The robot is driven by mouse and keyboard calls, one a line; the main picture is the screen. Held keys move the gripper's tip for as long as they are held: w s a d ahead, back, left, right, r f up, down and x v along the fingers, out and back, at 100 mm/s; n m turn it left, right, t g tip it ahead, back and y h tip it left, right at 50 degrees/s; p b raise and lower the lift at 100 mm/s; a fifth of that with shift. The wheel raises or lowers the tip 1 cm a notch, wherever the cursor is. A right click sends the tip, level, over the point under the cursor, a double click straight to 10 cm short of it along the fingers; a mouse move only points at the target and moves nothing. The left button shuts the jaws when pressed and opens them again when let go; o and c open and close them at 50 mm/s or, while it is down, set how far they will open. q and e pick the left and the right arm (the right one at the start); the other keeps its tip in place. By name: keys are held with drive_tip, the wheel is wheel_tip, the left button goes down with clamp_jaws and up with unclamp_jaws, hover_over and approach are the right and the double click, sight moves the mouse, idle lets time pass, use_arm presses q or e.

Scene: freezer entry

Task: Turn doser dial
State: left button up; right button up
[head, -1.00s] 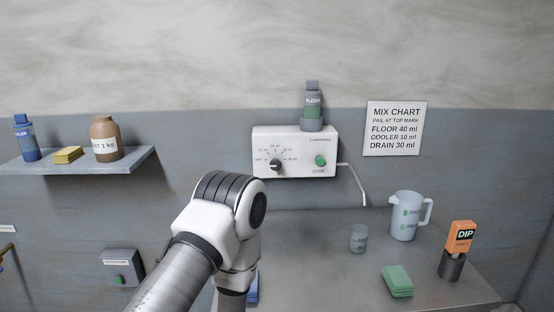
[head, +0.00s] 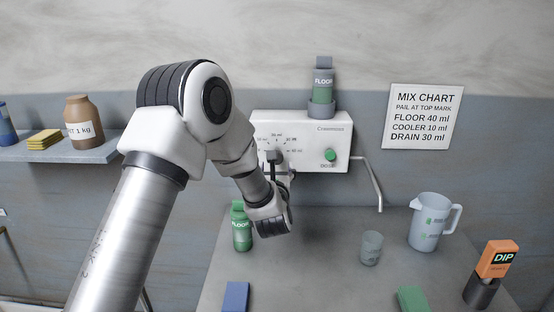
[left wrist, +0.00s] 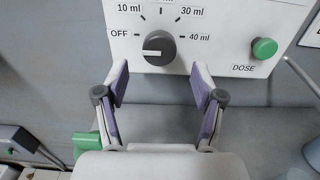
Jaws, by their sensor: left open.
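The doser (head: 312,125) is a white wall box with a grey dial and a round green DOSE button (head: 331,155). The dial (left wrist: 159,48) shows clearly in the left wrist view, its white mark pointing left to OFF. The scale has 10, 30 and 40 ml labels. In the head view the dial (head: 274,156) is partly hidden by my gripper. My left gripper (left wrist: 160,82) is open and empty, its fingers pointing at the box just below the dial and apart from it. In the head view it (head: 282,178) is small and partly hidden by my arm.
A FLOOR bottle (head: 322,85) stands upside down on the doser. A green bottle (head: 241,228), a beaker (head: 371,248), a jug (head: 425,222) and a DIP holder (head: 482,291) stand on the counter (head: 310,270). A mix chart (head: 423,116) hangs right. A shelf (head: 80,150) is at left.

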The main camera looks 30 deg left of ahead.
use_arm(q)
drive_tip(key=p+x, duration=0.2)
drive_tip(key=x, duration=0.4)
drive_tip(key=shift+w+a+p, duration=0.1)
drive_tip(key=shift+w+p, duration=0.05)
drive_tip(key=shift+p, duration=0.15)
drive_tip(key=shift+r, duration=0.15)
drive_tip(key=shift+s+d+r, duration=0.2)
drive_tip(key=shift+s, duration=0.15)
drive_tip(key=shift+c, duration=1.3)
drive_tip(key=c, duration=0.9)
use_arm(e)
drive_tip(key=r, duration=0.3)
drive_tip(key=shift+s+d+r, duration=0.1)
drive_tip(key=shift+s+d, duration=0.05)
drive_tip(key=shift+s, duration=0.2)
